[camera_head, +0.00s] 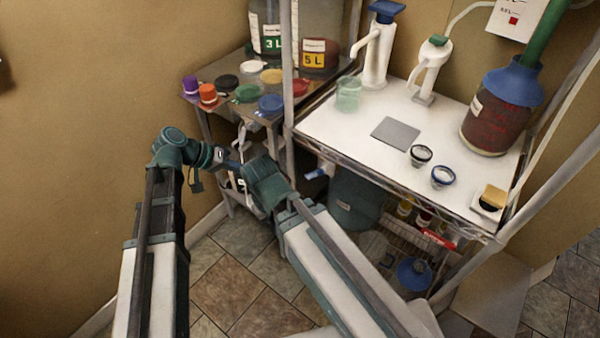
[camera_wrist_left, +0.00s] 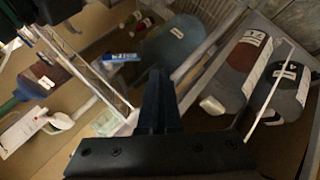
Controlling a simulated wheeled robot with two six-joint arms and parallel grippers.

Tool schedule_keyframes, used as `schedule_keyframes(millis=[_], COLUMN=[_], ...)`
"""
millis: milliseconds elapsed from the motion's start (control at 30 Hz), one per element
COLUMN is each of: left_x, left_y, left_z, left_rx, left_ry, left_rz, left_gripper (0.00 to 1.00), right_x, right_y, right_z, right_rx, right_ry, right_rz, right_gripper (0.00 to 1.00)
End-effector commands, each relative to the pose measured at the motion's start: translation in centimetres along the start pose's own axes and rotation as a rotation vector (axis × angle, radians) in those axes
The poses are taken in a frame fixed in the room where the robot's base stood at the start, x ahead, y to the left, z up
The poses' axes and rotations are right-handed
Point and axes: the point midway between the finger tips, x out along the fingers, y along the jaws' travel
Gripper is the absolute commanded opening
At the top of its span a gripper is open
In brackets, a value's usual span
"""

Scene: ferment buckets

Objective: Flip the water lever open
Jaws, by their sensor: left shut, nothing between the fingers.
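A small blue lever (camera_head: 318,172) sticks out below the white counter, left of the teal bucket. In the left wrist view, a bright blue piece with white lettering (camera_wrist_left: 120,57), which looks like the same lever, sits to the upper left of my fingers. My left gripper (camera_wrist_left: 158,78) is shut and empty. It appears apart from the lever, with the teal bucket (camera_wrist_left: 175,40) beyond its tips. In the head view, my arm links crowd the spot left of the counter and hide the fingertips. I cannot make out my right gripper.
The white counter (camera_head: 340,128) holds pumps, cups and a red bottle (camera_head: 495,115). A metal shelf post (camera_head: 288,75) stands between it and the side table with coloured lids. The teal bucket (camera_head: 354,200) and a wire basket sit below.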

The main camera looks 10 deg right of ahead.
Motion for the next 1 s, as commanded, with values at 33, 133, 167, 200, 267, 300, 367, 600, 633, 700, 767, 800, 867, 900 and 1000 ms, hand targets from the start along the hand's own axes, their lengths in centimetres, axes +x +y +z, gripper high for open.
schedule_keyframes(millis=[33, 133, 167, 200, 267, 300, 367, 600, 633, 700, 767, 800, 867, 900, 1000], left_x=[0.1, 0.0, 0.0, -0.1, -0.1, -0.2, -0.2, 1.4, 1.9, 3.2, 4.5, 5.3, 6.5, 7.3, 9.1], left_y=[1.0, 2.9, 3.3, 3.8, 4.2, 4.4, 4.5, 4.7, 4.7, 5.0, 5.2, 5.4, 5.7, 5.9, 6.4], left_z=[-1.6, -3.4, -3.8, -4.1, -4.4, -4.6, -4.6, -4.5, -4.6, -4.7, -4.7, -4.8, -4.9, -5.0, -5.2], left_rx=[0.028, 0.074, 0.084, 0.094, 0.105, 0.109, 0.111, 0.111, 0.111, 0.111, 0.112, 0.112, 0.111, 0.111, 0.111], left_ry=[0.022, 0.062, 0.071, 0.081, 0.091, 0.095, 0.098, 0.096, 0.095, 0.095, 0.094, 0.095, 0.094, 0.095, 0.095], left_rz=[0.060, 0.157, 0.178, 0.200, 0.222, 0.230, 0.235, 0.235, 0.235, 0.235, 0.235, 0.235, 0.235, 0.234, 0.234], left_gripper=[0.00, 0.00, 0.00, 0.00, 0.00, 0.00, 0.00, 0.00, 0.00, 0.00, 0.00, 0.00, 0.00, 0.00, 0.00], right_x=[-0.1, -0.1, -0.1, -0.1, -0.1, -0.1, -0.1, 0.9, 1.1, 1.8, 2.4, 2.8, 3.4, 3.8, 4.6], right_y=[0.0, 0.0, 0.0, 0.0, 0.0, 0.0, 0.0, -0.1, -0.1, -0.2, -0.2, -0.3, -0.3, -0.4, -0.4], right_z=[0.0, 0.0, 0.0, 0.0, 0.0, 0.0, 0.0, -0.1, -0.1, -0.1, -0.1, -0.2, -0.2, -0.2, -0.3], right_rx=[0.000, 0.000, 0.000, 0.000, 0.000, 0.000, 0.000, 0.000, 0.000, 0.000, 0.000, 0.000, 0.000, 0.000, -0.001], right_ry=[0.000, 0.000, 0.000, 0.000, 0.000, 0.000, 0.000, 0.000, 0.000, 0.000, 0.000, 0.000, 0.000, 0.000, 0.000], right_rz=[0.000, 0.000, 0.000, 0.000, 0.000, 0.000, 0.000, 0.000, 0.000, 0.000, 0.000, 0.000, 0.000, 0.000, 0.000], right_gripper=[0.00, 0.00, 0.00, 0.00, 0.00, 0.00, 0.00, 0.00, 0.00, 0.00, 0.00, 0.00, 0.00, 0.00, 0.00])
